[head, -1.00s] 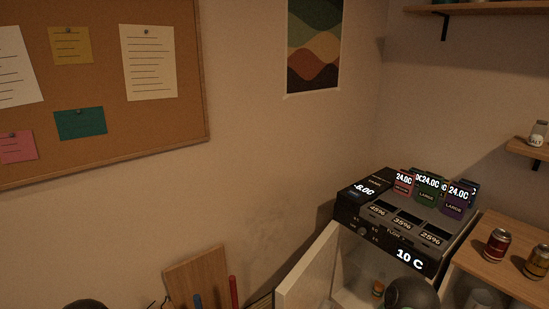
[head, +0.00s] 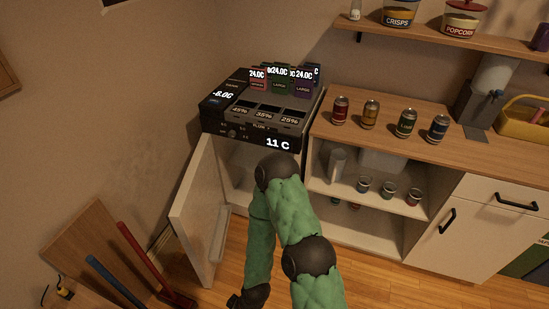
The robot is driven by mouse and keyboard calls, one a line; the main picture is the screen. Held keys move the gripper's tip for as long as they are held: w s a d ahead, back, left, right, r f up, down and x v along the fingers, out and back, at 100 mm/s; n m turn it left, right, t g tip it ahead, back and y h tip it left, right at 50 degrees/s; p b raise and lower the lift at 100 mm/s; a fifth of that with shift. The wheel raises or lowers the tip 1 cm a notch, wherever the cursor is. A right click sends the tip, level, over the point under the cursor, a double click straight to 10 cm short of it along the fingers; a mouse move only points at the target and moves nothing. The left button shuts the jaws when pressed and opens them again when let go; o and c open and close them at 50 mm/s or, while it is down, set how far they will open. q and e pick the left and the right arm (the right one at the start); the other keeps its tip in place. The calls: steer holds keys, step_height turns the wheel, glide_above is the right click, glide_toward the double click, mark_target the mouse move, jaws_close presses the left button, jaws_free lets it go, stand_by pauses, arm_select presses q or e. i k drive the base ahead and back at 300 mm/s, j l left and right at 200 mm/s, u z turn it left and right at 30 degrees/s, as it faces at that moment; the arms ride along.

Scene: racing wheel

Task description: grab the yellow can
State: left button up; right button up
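The yellow can (head: 370,114) stands upright on the wooden counter, second from the left in a row of cans. A red can (head: 340,110) is to its left. A green can (head: 405,123) and a blue can (head: 438,129) are to its right. My green arm reaches up from the bottom centre and folds back down, with its elbow in front of the open cabinet. A dark part at its lower end, at the bottom edge, may be my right gripper (head: 239,300); its fingers cannot be made out. It is well away from the can. My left gripper is out of view.
A dark machine (head: 262,105) with cartons on top stands left of the cans. A cabinet door (head: 205,215) hangs open below it. Small cups (head: 388,189) sit on the shelf under the counter. A yellow basket (head: 525,122) is at the right.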

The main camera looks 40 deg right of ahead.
mark_target(372, 109)
steer(key=l+z, duration=0.15)
steer(key=z, duration=0.45)
steer(key=j+z, duration=0.15)
steer(key=z, duration=1.25)
steer(key=i, duration=0.1)
